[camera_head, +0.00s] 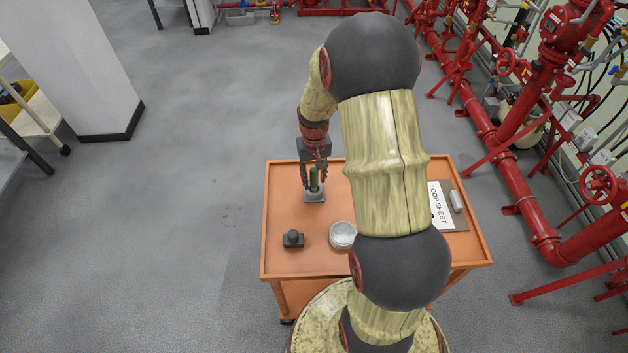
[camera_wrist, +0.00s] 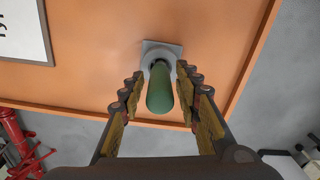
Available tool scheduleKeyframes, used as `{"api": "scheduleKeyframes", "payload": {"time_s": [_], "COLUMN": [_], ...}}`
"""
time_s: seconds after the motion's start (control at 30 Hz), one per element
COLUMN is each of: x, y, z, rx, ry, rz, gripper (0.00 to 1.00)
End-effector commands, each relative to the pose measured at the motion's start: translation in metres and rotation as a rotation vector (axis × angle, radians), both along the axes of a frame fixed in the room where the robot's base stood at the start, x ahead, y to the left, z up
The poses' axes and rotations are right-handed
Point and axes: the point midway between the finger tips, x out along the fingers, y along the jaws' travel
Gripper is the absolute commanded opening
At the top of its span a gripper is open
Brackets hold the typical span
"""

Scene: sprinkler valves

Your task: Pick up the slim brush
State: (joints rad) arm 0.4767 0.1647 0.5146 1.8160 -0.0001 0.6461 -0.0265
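A slim green handle, apparently the slim brush (camera_wrist: 160,93), points up toward the wrist camera from a grey square-based holder (camera_wrist: 174,48). Its lower end is hidden in the holder. In the head view the brush (camera_head: 314,180) and the holder (camera_head: 314,196) stand near the left far part of the orange cart top. My gripper (camera_head: 314,175) is over it, pointing down. In the wrist view the fingers of my gripper (camera_wrist: 159,76) are open on either side of the handle, with a small gap on both sides.
The orange cart (camera_head: 278,215) also bears a dark knobbed object (camera_head: 293,239), a round pale container (camera_head: 342,234), and a board with a loop sheet (camera_head: 439,204) with a grey block (camera_head: 457,201) at right. My arm hides the cart's middle. Red pipes (camera_head: 485,125) stand at right.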

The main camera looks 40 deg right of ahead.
Motion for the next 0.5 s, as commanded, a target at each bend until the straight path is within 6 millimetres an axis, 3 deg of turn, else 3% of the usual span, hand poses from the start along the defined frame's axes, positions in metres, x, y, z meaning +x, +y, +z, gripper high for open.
{"api": "scheduleKeyframes", "payload": {"time_s": [0.5], "x": [-0.0001], "y": [0.0], "z": [0.0], "rx": [0.0], "ry": [0.0], "rz": [0.0], "gripper": [0.02]}}
